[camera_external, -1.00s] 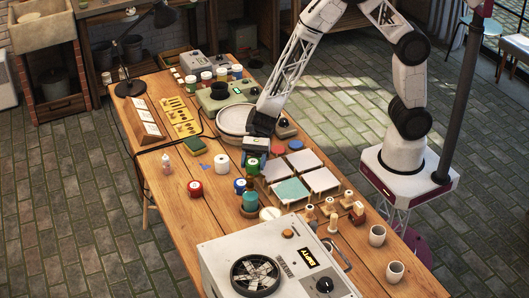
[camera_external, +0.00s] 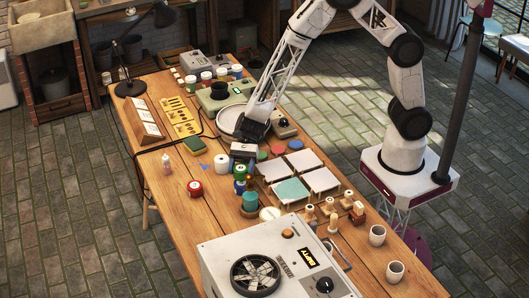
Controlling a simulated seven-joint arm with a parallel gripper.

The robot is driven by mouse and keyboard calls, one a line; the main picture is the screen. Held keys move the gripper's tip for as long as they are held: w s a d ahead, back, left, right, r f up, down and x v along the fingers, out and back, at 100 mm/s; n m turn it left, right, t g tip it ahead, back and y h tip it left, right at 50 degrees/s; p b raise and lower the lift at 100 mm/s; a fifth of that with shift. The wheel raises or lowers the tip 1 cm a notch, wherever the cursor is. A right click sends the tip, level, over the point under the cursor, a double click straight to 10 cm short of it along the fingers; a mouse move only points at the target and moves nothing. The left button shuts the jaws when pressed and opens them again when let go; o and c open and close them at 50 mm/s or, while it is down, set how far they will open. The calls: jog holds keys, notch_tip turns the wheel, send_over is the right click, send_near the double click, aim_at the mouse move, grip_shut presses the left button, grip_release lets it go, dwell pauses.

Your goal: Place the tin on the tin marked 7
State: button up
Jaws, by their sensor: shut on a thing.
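My gripper (camera_external: 242,159) is shut on a green tin (camera_external: 239,170) with a pale lid. It holds the tin directly above or against a blue and green tin (camera_external: 240,187) on the wooden table; I cannot tell whether the two touch. A white tin (camera_external: 221,163) stands just left of the gripper, and a red tin (camera_external: 195,188) stands further left and nearer the camera. The numbers on the tins are too small to read, so I cannot tell which is marked 7.
A teal jar (camera_external: 250,201) stands close in front of the tins. White tiles (camera_external: 322,180) and a teal tile (camera_external: 290,190) lie to the right. A large grey machine (camera_external: 215,255) fills the table's near end. The table left of the red tin is mostly clear.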

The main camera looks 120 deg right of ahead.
jog(key=shift+f, duration=1.25)
jog(key=shift+f, duration=0.15)
jog(key=o, duration=1.1)
jog(key=shift+c, duration=0.2)
jog(key=shift+r, duration=0.2)
jog(key=v, duration=1.2)
